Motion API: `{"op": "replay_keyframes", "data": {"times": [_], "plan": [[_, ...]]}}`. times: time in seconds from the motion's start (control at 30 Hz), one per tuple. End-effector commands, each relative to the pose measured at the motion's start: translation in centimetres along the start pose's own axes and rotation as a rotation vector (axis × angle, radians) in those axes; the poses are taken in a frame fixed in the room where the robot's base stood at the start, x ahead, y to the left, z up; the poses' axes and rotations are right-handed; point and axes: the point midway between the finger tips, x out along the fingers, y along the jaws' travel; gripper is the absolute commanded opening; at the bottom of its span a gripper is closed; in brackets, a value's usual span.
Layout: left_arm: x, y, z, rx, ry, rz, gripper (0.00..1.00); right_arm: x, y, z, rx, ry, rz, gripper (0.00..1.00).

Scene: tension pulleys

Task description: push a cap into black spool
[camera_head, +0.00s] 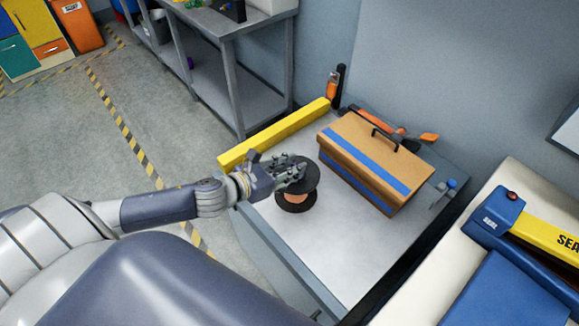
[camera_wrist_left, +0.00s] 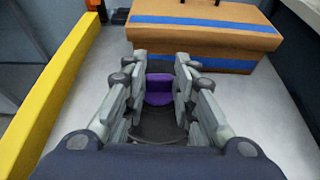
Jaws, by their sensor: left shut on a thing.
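The black spool (camera_head: 296,203) stands upright on the grey table, with copper-coloured winding between its dark flanges. My left gripper (camera_head: 292,172) is over the top of the spool and partly covers its upper flange. In the left wrist view, the fingers of my left gripper (camera_wrist_left: 159,85) are shut on a purple cap (camera_wrist_left: 158,88). The dark top of the spool (camera_wrist_left: 156,125) shows below and behind the fingers there. The cap is hidden by the fingers in the head view, and whether it touches the spool cannot be told. My right gripper is not in view.
A brown toolbox with blue stripes (camera_head: 365,165) stands right of the spool. A yellow bar (camera_head: 275,133) lies along the table's left edge. An orange-handled tool (camera_head: 428,137) lies behind the toolbox. The front of the table (camera_head: 320,250) is clear.

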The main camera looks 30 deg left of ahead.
Motion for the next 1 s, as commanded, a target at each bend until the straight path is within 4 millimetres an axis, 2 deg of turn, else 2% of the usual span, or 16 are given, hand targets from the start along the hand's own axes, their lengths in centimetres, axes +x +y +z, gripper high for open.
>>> {"op": "replay_keyframes", "data": {"times": [0.47, 0.6, 0.9, 0.93, 1.0], "plan": [[0.01, -0.07, -0.80, -0.004, 0.012, 0.001, 0.11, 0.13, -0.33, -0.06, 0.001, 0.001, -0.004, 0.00], [0.07, -0.09, -1.07, -0.005, 0.014, 0.000, 0.05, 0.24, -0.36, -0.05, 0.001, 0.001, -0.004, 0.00], [0.02, -0.12, -1.22, -0.006, 0.018, 0.000, 0.05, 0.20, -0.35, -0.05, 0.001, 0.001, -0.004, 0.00], [0.02, -0.12, -1.24, -0.006, 0.018, 0.000, 0.28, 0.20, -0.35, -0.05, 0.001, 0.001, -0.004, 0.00], [0.02, -0.11, -1.21, -0.006, 0.018, 0.000, 0.43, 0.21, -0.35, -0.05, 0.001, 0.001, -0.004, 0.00]]}}
